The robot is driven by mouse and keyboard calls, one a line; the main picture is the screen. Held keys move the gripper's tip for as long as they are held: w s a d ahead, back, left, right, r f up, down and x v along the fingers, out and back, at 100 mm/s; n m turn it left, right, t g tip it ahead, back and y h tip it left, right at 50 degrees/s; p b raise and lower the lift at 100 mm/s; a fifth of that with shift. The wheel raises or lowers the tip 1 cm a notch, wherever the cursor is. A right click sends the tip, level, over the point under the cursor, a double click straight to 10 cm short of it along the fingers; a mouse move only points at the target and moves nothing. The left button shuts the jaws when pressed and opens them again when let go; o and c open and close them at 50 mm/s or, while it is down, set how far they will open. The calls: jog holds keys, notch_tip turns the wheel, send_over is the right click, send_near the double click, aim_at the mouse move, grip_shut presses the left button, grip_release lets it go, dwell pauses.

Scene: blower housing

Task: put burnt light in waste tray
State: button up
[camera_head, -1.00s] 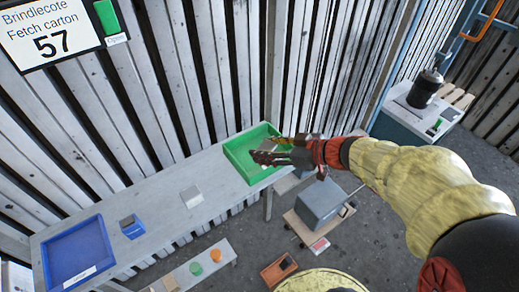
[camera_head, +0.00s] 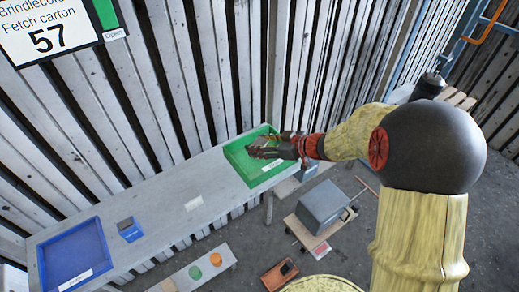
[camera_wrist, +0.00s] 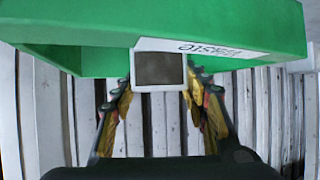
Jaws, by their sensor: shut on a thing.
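The burnt light (camera_wrist: 160,69) is a small square block with a pale frame and a dark grey pane. My gripper (camera_wrist: 158,82) is shut on it, with one finger at each side. In the wrist view the block overlaps the labelled wall of the green waste tray (camera_wrist: 100,62), whose label appears upside down. In the head view my gripper (camera_head: 262,148) is over the green tray (camera_head: 236,167) at the shelf's right end. The block is hard to make out there, and its height above the tray floor cannot be told.
A blue tray (camera_head: 108,262) stands at the shelf's left end, with a small blue block (camera_head: 130,229) beside it. A low bench (camera_head: 190,276) with orange and green discs and a grey box (camera_head: 321,205) stand below.

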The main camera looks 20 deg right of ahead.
jog(key=shift+f, duration=1.05)
jog(key=shift+f+b, duration=0.2)
jog(key=shift+b, duration=0.2)
jog(key=o, duration=1.2)
jog(key=shift+r, duration=0.15)
